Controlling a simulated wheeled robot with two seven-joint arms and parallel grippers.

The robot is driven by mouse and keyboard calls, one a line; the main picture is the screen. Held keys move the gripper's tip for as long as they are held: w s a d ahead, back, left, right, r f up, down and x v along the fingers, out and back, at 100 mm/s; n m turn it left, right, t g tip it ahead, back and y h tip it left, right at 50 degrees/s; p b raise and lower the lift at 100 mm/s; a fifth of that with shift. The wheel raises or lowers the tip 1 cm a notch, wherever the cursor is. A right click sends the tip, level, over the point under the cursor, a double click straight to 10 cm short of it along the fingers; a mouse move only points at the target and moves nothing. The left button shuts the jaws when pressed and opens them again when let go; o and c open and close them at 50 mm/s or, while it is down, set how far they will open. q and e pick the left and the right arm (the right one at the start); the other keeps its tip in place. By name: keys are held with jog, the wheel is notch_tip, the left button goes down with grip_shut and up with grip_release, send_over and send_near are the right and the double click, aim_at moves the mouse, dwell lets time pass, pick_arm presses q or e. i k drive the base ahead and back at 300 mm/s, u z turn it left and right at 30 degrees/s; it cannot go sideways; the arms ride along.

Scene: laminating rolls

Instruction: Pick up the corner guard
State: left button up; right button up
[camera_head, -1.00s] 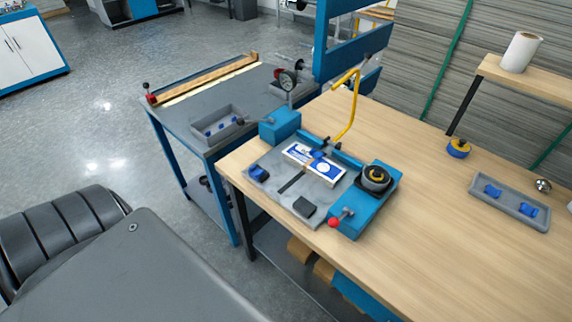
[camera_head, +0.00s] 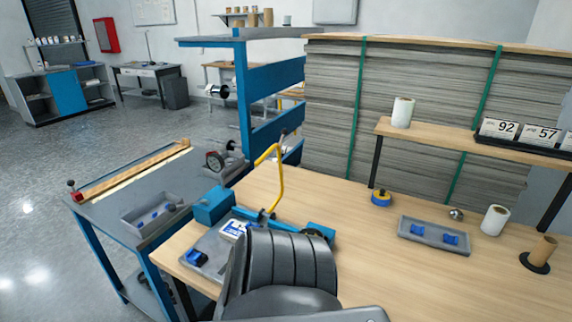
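Small blue pieces that look like corner guards lie in two grey trays. The right tray (camera_head: 433,246) on the wooden table holds two, a left one (camera_head: 417,230) and a right one (camera_head: 450,239). The left tray (camera_head: 130,213) on the dark side table holds more blue pieces (camera_head: 160,213). Another blue piece (camera_head: 198,257) sits on the grey plate of the blue fixture. I cannot tell which is the one named. My dark ribbed arm link covers the front of the fixture. Neither gripper shows.
A yellow bent handle (camera_head: 279,180) rises from the fixture. A blue-yellow tape roll (camera_head: 381,198), a metal knob (camera_head: 456,214), a white roll (camera_head: 495,220) and a cardboard core (camera_head: 543,252) stand on the wooden table (camera_head: 375,285). A raised shelf (camera_head: 440,132) crosses behind. The table's front middle is clear.

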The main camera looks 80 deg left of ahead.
aim_at(192, 256)
jog(key=z, duration=0.05)
jog(key=k, duration=1.1)
jog(key=u, duration=0.55)
